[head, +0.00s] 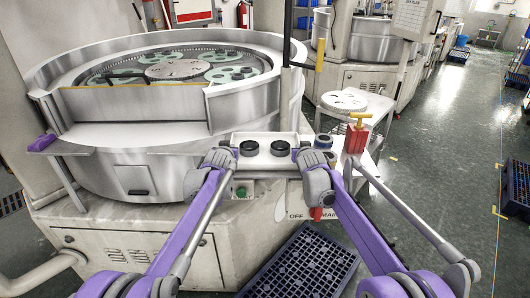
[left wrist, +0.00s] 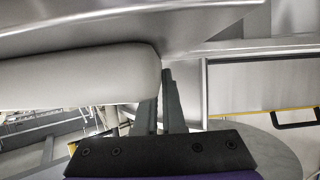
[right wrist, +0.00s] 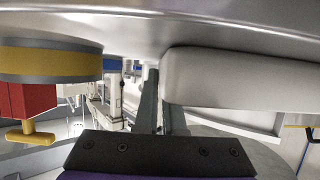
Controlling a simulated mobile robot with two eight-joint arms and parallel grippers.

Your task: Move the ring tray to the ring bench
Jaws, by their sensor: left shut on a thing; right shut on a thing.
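The ring tray (head: 265,161) is a pale, shallow tray with two dark rings (head: 249,147) (head: 280,148) in it. It is held level in front of the big round lapping machine. My left gripper (head: 233,153) is shut on its left end, and my right gripper (head: 298,152) is shut on its right end. The tray's pale wall also shows between the fingers in the left wrist view (left wrist: 80,75) and the right wrist view (right wrist: 240,75). A white bench (head: 369,118) with a pale perforated disc stands to the right; I cannot tell whether it is the ring bench.
The lapping machine (head: 150,150) fills the left, close behind the tray. A dark crate (head: 300,265) lies on the floor below. Open floor (head: 450,130) runs along the right.

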